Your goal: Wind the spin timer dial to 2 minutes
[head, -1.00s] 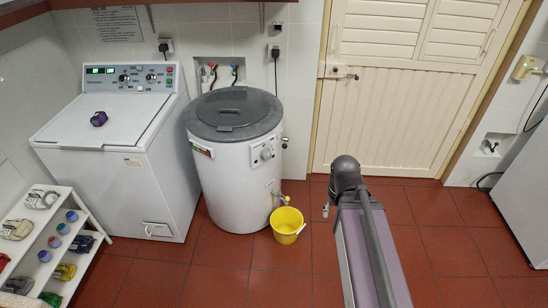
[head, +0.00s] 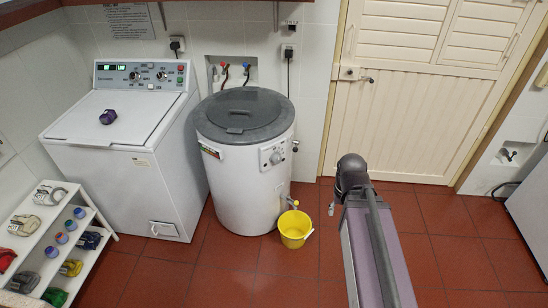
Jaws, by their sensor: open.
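The spin timer dial (head: 275,157) is a small round knob on a pale panel at the front right of the round white spin dryer (head: 236,186). Its markings and pointer are too small to read. The dryer has a grey lid (head: 243,113), which is closed. My arm reaches up from the lower right and ends in a dark wrist to the right of the dryer. Only a small tip of my gripper (head: 332,208) shows beside the wrist. It is open, apart from the dial and to its right in the picture. The rest is hidden.
A yellow bucket (head: 294,229) stands on the floor by the dryer's spout. A white washing machine (head: 124,165) with its own dials is at left, with a purple object (head: 108,117) on top. A shelf rack (head: 62,235) is lower left. Red floor (head: 225,280) in front is clear.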

